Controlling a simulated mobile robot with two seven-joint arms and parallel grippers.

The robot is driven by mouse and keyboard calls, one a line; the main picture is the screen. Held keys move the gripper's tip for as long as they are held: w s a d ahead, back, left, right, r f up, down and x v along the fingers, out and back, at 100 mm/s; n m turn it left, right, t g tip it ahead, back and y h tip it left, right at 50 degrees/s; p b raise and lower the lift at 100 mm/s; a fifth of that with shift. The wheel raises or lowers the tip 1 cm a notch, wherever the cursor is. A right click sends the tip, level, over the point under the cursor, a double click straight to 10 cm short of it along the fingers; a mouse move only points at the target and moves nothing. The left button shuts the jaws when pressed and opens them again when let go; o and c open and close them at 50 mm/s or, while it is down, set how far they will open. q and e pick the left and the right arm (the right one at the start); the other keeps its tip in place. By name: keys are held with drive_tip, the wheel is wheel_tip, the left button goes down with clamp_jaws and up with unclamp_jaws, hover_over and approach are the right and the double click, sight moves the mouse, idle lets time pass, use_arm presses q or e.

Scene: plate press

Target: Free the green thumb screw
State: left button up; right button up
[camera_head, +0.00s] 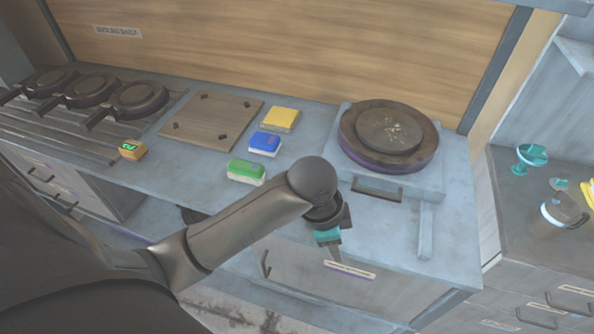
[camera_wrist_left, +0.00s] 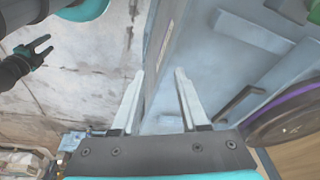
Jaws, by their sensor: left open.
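I cannot make out a green thumb screw for certain in either view. The round press (camera_head: 350,150), a dark disc with a purple rim, sits on a raised pale block at the back right of the counter. Its edge also shows at the right of the left wrist view (camera_wrist_left: 290,118). My left gripper (camera_head: 335,252) hangs in front of the counter, apart from the press. In the left wrist view its fingers (camera_wrist_left: 159,75) are spread with nothing between them. A dark pronged part at the upper left of that view may be my right gripper (camera_wrist_left: 28,62); its jaw state is unclear.
A green block (camera_head: 246,171), a blue block (camera_head: 265,143) and a yellow block (camera_head: 281,119) lie near a wooden board (camera_head: 210,118). Round pans (camera_head: 136,98) stand at left. A teal goblet-shaped thing (camera_head: 531,157) and a jug (camera_head: 560,213) stand on the right counter.

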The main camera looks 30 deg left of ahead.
use_arm(q)
drive_tip(key=w+a+r+m+g+y, duration=0.1)
drive_tip(key=w+a+r+m, duration=0.1)
drive_tip(key=w+a+r, duration=0.5)
drive_tip(key=w+a+r+m+g+y, duration=0.1)
drive_tip(key=w+a+r+m, duration=0.1)
drive_tip(key=w+a+r, duration=0.5)
drive_tip(key=f, duration=0.4)
drive_tip(key=s+a+f+b, duration=0.1)
drive_tip(key=f, duration=0.4)
drive_tip(key=s+a+f+b, duration=0.1)
drive_tip(key=f, duration=0.4)
drive_tip(key=shift+s+f, duration=0.1)
drive_tip(key=shift+s, duration=0.15)
clamp_jaws()
drive_tip(key=shift+d, duration=0.1)
